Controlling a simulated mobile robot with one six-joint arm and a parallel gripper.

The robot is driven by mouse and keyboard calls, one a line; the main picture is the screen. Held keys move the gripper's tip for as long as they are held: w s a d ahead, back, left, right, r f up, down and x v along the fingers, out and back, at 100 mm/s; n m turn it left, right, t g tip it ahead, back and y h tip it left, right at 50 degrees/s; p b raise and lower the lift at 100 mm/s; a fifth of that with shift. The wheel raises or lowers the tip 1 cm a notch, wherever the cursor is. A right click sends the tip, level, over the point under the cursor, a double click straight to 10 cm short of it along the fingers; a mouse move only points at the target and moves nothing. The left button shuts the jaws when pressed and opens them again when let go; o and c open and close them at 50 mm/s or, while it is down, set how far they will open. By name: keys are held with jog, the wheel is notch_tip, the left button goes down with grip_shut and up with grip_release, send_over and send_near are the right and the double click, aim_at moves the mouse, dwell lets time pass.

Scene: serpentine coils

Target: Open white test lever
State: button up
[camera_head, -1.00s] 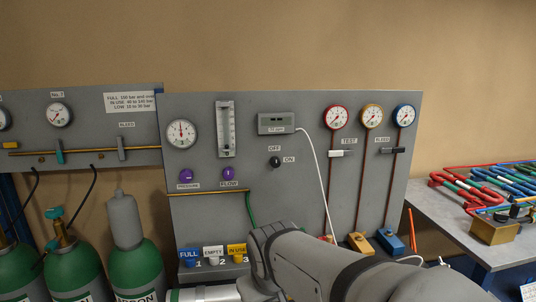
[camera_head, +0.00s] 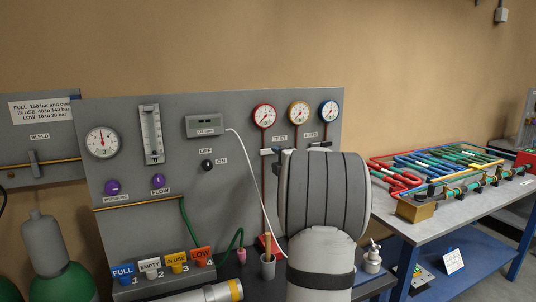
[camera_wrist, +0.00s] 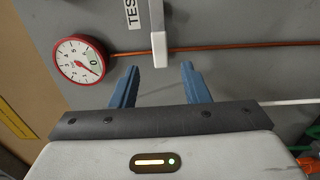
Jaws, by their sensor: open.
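The white test lever (camera_wrist: 157,35) shows in the wrist view as a pale bar lying across a copper-coloured pipe (camera_wrist: 230,44), beside the TEST label (camera_wrist: 132,14). In the head view the lever (camera_head: 267,152) lies level across its pipe under the red gauge (camera_head: 264,115), partly hidden by my arm. My gripper (camera_wrist: 158,75) is open and empty, with blue fingers pointing at the panel. The lever's free end shows between the fingertips in the picture; I cannot tell the depth gap. In the head view my arm hides the gripper.
The grey panel (camera_head: 225,160) also carries a yellow gauge (camera_head: 298,114), a blue gauge (camera_head: 330,112), a purple flow knob (camera_head: 158,181) and a black on/off knob (camera_head: 207,165). A workbench (camera_head: 480,200) with coloured coils stands at right. A white cable (camera_head: 252,165) hangs left of the lever.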

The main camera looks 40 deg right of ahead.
aim_at(267, 152)
jog(key=p+x, duration=0.1)
jog(key=x, duration=0.5)
jog(key=shift+a, duration=0.1)
jog(key=shift+c, duration=0.3)
grip_shut()
